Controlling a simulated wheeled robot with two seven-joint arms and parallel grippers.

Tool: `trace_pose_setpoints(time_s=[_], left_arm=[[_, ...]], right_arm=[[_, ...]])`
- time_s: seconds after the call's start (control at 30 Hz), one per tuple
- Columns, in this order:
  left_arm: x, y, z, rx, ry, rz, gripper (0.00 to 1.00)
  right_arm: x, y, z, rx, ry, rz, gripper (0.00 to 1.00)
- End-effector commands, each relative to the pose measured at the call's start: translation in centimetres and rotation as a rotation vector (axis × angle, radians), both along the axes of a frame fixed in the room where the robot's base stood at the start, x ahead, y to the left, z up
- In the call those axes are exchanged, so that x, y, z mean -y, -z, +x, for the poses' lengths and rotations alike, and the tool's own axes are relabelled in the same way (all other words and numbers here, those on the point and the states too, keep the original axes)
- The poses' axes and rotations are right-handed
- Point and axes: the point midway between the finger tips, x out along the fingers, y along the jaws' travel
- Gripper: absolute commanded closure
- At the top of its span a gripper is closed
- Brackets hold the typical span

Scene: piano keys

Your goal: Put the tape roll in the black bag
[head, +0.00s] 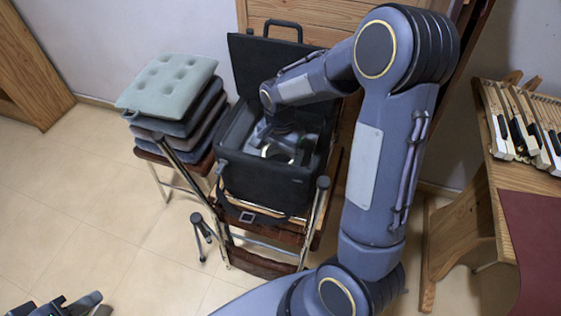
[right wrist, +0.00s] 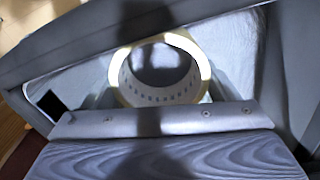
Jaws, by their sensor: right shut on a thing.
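The black bag (head: 262,187) stands open on a chair, its lid raised at the back. My right arm reaches down into it, and my right gripper (head: 283,152) is inside the bag's opening. It is shut on the tape roll (head: 268,150), a pale ring partly hidden by the gripper. In the right wrist view the tape roll (right wrist: 160,95) shows its cream rim and marked inner wall between the grey fingers, with the bag's lining around it. Whether the roll touches the bag's floor is hard to tell. My left gripper (head: 65,305) is at the bottom left corner, cut off by the frame, away from the bag.
A stack of cushions (head: 168,88) sits on a stool left of the bag. A wooden table (head: 522,178) with piano keys (head: 525,122) stands at the right. The tiled floor at left is clear.

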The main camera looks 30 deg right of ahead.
Motion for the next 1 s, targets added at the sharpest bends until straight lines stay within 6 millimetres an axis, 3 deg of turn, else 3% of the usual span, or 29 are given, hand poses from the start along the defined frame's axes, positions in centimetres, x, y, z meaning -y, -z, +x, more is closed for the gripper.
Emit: trace_pose_setpoints(time_s=[0.1,0.2,0.63,0.67,0.77,1.0], left_arm=[[0.0,0.5,0.0,0.000,0.000,0.000,0.64],[0.0,0.6,0.0,0.000,0.000,0.000,0.64],[0.0,1.0,0.0,0.000,0.000,0.000,0.64],[0.0,0.9,0.0,0.000,0.000,0.000,0.64],[0.0,0.8,0.0,0.000,0.000,0.000,0.64],[0.0,0.7,0.0,0.000,0.000,0.000,0.64]], right_arm=[[0.0,2.3,-0.1,-0.005,0.001,-0.001,0.42],[0.0,3.2,-0.1,-0.004,0.001,0.000,0.42],[0.0,3.9,0.0,-0.001,0.000,0.000,0.42],[0.0,3.7,0.0,-0.001,0.000,0.000,0.15],[0.0,3.7,0.0,-0.001,0.000,0.000,0.02],[0.0,3.6,0.0,-0.001,0.000,0.000,0.00]])
